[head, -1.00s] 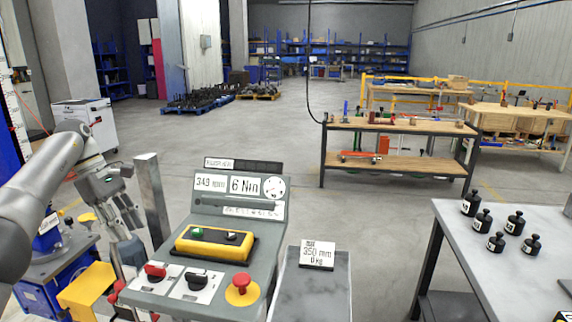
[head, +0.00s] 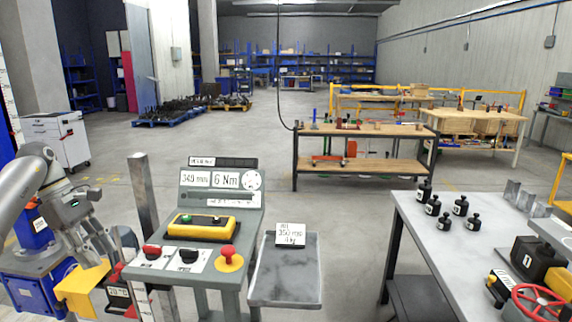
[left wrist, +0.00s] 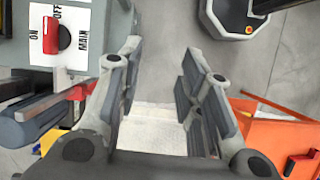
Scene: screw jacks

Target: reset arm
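My left arm comes in from the left in the head view. Its gripper (head: 102,258) points down and to the right, beside the left side of the control console (head: 212,278). In the left wrist view the two fingers of this gripper (left wrist: 158,75) stand apart with nothing between them, and floor shows in the gap. The console carries a red knob (head: 151,250), a black knob, a yellow button box (head: 203,228) and a red stop button (head: 227,254). The red knob marked ON, OFF and MAIN (left wrist: 56,36) shows at upper left in the wrist view. My right gripper is not in view.
A grey post (head: 143,197) stands behind the gripper. A blue machine with a yellow bracket (head: 80,289) is below it. A grey plate with a label (head: 285,282) is right of the console. A table (head: 425,232) with black weights and a red handwheel (head: 538,302) stands at right.

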